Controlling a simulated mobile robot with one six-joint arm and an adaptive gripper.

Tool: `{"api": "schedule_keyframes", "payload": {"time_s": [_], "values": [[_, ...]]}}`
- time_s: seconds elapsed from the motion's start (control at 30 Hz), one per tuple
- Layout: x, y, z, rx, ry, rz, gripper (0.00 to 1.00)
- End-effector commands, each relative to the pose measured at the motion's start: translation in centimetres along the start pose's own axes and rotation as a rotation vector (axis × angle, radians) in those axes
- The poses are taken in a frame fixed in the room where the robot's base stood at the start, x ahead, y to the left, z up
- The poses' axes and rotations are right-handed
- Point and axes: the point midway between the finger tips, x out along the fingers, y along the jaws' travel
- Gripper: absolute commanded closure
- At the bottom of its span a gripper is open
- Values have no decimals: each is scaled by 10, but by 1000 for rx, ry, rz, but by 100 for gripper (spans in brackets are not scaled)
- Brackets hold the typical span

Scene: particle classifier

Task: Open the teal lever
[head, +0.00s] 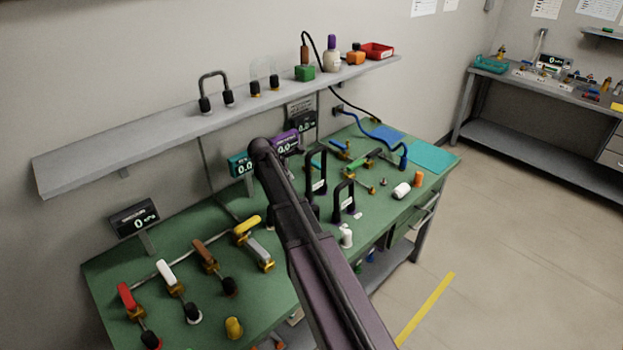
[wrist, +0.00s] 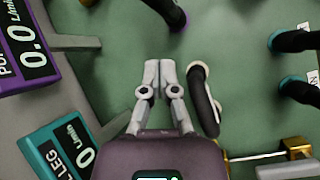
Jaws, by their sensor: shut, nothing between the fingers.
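A small teal piece, which may be the teal lever (head: 317,160), shows on the green bench in the head view. It is partly hidden by a black arched tube, and I cannot tell its angle. No teal lever shows clearly in the wrist view. My gripper (wrist: 158,76) is shut and empty above the green bench top in the wrist view. In the head view my arm hides the gripper and part of the bench.
The teal display (wrist: 62,150) and purple display (wrist: 28,48) stand left of my gripper. Black hose ends with teal rings (wrist: 292,40) and a brass fitting (wrist: 297,146) are at the right.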

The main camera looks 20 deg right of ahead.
Motion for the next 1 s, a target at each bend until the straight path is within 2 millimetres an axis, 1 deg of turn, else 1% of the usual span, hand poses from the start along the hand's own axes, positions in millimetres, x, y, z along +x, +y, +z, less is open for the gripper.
{"api": "schedule_keyframes", "payload": {"time_s": [0.03, 0.1, 0.2, 0.33, 0.5, 0.83, 1.0], "values": [[20, 17, -4, -72, -26, 12, 100], [32, 34, -2, -178, -63, 27, 100], [46, 52, 1, -304, -109, 39, 100], [56, 68, 4, -418, -150, 44, 100], [60, 75, 6, -479, -173, 46, 100], [59, 75, 6, -482, -173, 47, 100], [62, 75, 6, -482, -173, 47, 100]]}}
